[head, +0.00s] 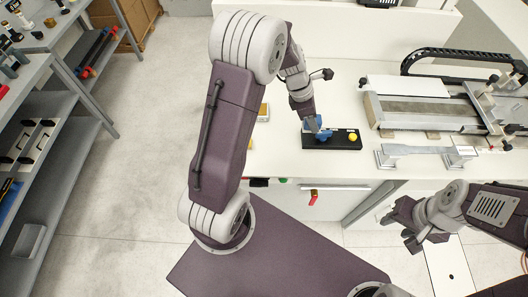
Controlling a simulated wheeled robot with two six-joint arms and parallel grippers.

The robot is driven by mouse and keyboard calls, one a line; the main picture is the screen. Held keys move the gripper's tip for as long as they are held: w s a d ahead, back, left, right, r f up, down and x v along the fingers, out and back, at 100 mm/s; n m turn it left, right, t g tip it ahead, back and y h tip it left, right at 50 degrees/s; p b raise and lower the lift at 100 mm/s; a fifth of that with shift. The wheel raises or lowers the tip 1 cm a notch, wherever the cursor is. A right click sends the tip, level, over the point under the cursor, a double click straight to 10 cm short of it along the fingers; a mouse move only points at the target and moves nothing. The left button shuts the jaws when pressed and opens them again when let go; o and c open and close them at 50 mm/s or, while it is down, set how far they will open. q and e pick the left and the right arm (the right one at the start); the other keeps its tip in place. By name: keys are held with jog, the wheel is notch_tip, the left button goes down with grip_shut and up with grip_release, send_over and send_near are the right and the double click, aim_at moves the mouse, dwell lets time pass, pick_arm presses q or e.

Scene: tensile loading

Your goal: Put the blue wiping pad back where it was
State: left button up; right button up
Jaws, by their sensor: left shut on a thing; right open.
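The blue wiping pad (324,135) is at the black tray (345,142) on the white bench. My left gripper (313,124) reaches down from above and is shut on the blue wiping pad. The gripper partly hides the pad, and I cannot tell whether the pad touches the tray. A small yellow round thing (353,137) sits on the right part of the tray. My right gripper (399,224) is open and empty, in front of the bench at the lower right.
A machine with a flat bed (425,108) stands on the bench to the right. A metal specimen-like bar (425,150) lies before it across two blocks. A small yellowish box (263,112) is left of the tray. Shelves (60,110) stand far left; the floor between is clear.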

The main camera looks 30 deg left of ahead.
pick_arm(q)
jog(key=shift+w+d+f, duration=0.2)
jog(key=shift+d+f, duration=0.05)
jog(key=shift+d, duration=0.2)
jog(key=s+a+f, duration=0.2)
jog(key=a, duration=0.1)
jog(key=s+a+f, duration=0.2)
jog(key=a, duration=0.2)
jog(key=s+a+f, duration=0.2)
jog(key=a+f, duration=0.1)
jog(key=shift+a, duration=0.15)
notch_tip(320, 180, down, 4)
jog(key=shift+s+r, duration=0.1)
jog(key=shift+r, duration=0.15)
jog(key=shift+f, duration=0.25)
pick_arm(e)
jog(key=shift+w+f, duration=0.15)
jog(key=shift+f, duration=0.3)
jog(key=shift+d+f, duration=0.1)
pick_arm(q)
jog(key=shift+f+b, duration=0.2)
jog(key=shift+b, duration=0.25)
jog(key=o, duration=1.3)
jog(key=shift+r, duration=0.1)
